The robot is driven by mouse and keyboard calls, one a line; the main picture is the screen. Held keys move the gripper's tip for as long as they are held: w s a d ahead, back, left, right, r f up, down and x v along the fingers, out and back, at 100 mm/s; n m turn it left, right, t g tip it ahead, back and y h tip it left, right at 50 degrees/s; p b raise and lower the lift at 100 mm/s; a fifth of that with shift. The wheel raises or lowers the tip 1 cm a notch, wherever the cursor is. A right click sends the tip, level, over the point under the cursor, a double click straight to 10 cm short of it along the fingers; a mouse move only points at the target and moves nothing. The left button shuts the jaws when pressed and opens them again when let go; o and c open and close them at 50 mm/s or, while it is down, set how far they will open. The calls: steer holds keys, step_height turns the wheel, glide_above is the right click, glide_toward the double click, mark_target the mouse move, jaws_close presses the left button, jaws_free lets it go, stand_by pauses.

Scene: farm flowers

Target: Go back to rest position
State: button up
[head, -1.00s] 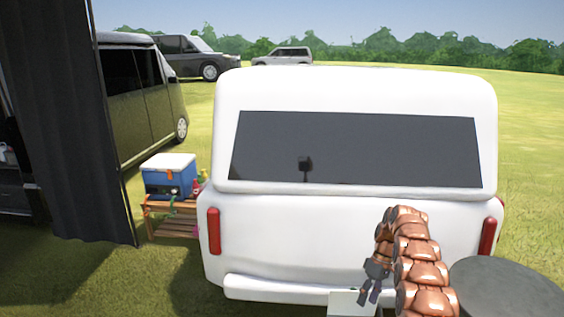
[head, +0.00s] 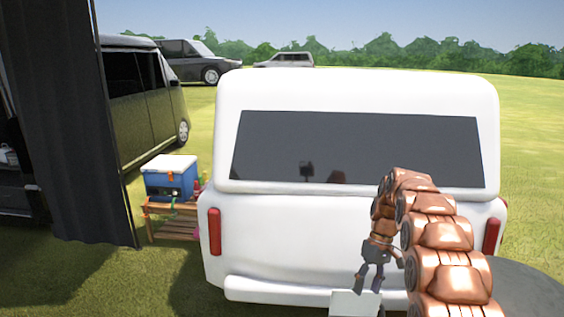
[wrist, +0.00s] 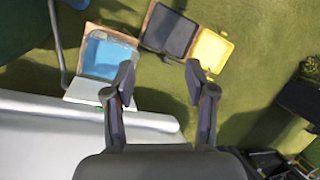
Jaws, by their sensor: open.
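My gripper (head: 369,277) hangs at the end of my copper-coloured arm, in front of the white vehicle's rear at the lower right of the head view. Its fingers point down. In the wrist view my gripper (wrist: 160,85) shows two dark fingers spread apart with nothing between them. Grass and parts of open boxes lie below and beyond the fingertips.
The white vehicle (head: 300,225) fills the middle of the head view. A blue cooler (head: 170,178) stands on a wooden bench (head: 172,222) to its left. A dark curtain (head: 75,130) hangs farther left. In the wrist view, a blue-lined box (wrist: 108,57), a black tray (wrist: 170,32) and a yellow tray (wrist: 212,50) lie below.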

steer(key=s+a+r+m+h+b, duration=0.15)
steer(key=s+r, duration=0.25)
steer(key=s, duration=0.6)
steer(key=s+a+r+m+b, duration=0.1)
steer(key=s+a+r+b, duration=0.15)
steer(key=s, duration=0.75)
steer(key=s+f+m+t+b, duration=0.1)
steer(key=s+f, duration=0.1)
steer(key=s, duration=0.9)
steer(key=s+a+f+m+h+b, duration=0.1)
steer(key=s+f, duration=0.2)
steer(key=s, duration=0.8)
steer(key=shift+s+a+f+t+b, duration=0.2)
steer(key=shift+s+f+t+b, duration=0.1)
steer(key=shift+t+b, duration=0.1)
